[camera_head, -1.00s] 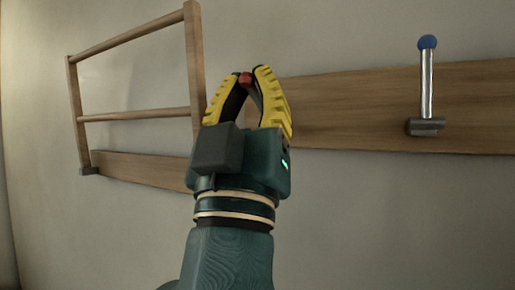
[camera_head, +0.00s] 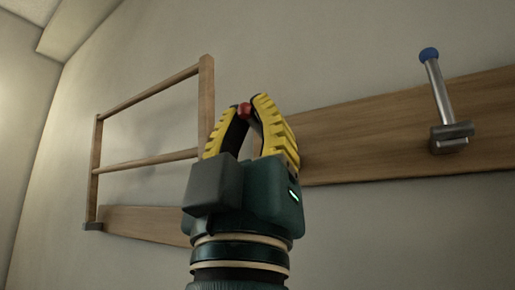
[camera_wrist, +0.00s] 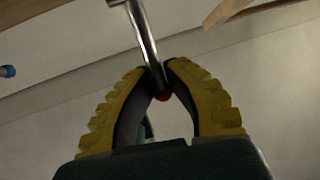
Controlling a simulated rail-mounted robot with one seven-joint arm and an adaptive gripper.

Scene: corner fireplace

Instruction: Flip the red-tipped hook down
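The red-tipped hook is at my gripper (camera_head: 246,106). Its red tip (camera_head: 244,110) shows between the yellow fingertips in the head view; its rod is hidden there. In the wrist view the silver rod (camera_wrist: 143,32) runs down between the fingertips, and the red tip (camera_wrist: 163,96) sits just inside them. The fingers close in on the rod from both sides and appear shut on the hook near its tip.
A wooden board (camera_head: 375,130) runs along the wall. At right a blue-tipped hook (camera_head: 436,90) stands up from its metal mount, leaning slightly. At left a wooden frame (camera_head: 150,90) sticks out from the board close beside my gripper.

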